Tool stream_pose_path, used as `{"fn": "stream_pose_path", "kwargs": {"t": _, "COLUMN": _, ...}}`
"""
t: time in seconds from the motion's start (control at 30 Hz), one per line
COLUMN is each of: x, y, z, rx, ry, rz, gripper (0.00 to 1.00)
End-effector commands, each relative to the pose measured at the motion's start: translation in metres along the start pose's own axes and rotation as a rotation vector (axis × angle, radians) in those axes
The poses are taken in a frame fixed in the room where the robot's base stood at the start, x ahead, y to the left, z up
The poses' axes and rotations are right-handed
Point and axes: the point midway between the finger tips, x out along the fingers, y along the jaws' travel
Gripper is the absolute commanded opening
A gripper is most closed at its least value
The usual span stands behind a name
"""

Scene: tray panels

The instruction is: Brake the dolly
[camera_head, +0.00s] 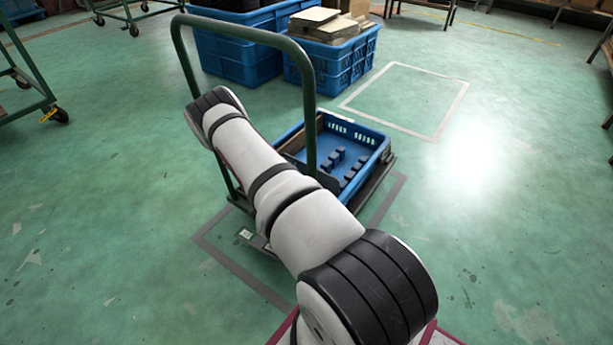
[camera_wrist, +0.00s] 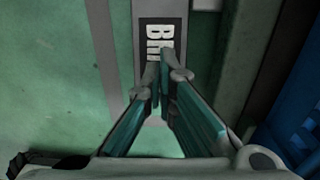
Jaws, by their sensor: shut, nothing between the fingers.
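The dolly has a dark green push handle (camera_head: 309,110) and a low dark deck carrying a blue crate (camera_head: 343,122) with several dark blocks in it. A grey pedal plate (camera_wrist: 146,10) is in the wrist view, with a black label (camera_wrist: 149,30) whose visible white letters begin "BR". In the head view a small pale label (camera_head: 246,234) shows at the dolly's near end. My gripper (camera_wrist: 163,72) is shut and empty, its fingertips over the plate and partly covering the label. Whether they touch it, I cannot tell. In the head view my arm hides the gripper.
A grey floor outline (camera_head: 245,280) surrounds the dolly, and an empty pale outline (camera_head: 405,100) lies beyond it. Blue bins (camera_head: 335,62) stand behind. Another green cart (camera_head: 28,100) is at the left. The floor on the right is clear.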

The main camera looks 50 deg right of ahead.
Motion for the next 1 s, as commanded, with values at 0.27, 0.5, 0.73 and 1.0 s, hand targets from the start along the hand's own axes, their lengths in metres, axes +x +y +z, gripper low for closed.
{"fn": "stream_pose_path", "kwargs": {"t": 0.27, "x": 0.0000, "y": 0.0000, "z": 0.0000, "rx": 0.000, "ry": 0.000, "rz": 0.000, "gripper": 0.00}}
{"fn": "stream_pose_path", "kwargs": {"t": 0.5, "x": 0.0000, "y": 0.0000, "z": 0.0000, "rx": 0.000, "ry": 0.000, "rz": 0.000, "gripper": 0.00}}
{"fn": "stream_pose_path", "kwargs": {"t": 0.73, "x": 0.0016, "y": 0.0000, "z": -0.0001, "rx": 0.000, "ry": 0.000, "rz": 0.000, "gripper": 0.00}}
{"fn": "stream_pose_path", "kwargs": {"t": 1.0, "x": 0.0054, "y": 0.0000, "z": -0.0001, "rx": 0.000, "ry": 0.000, "rz": 0.000, "gripper": 0.00}}
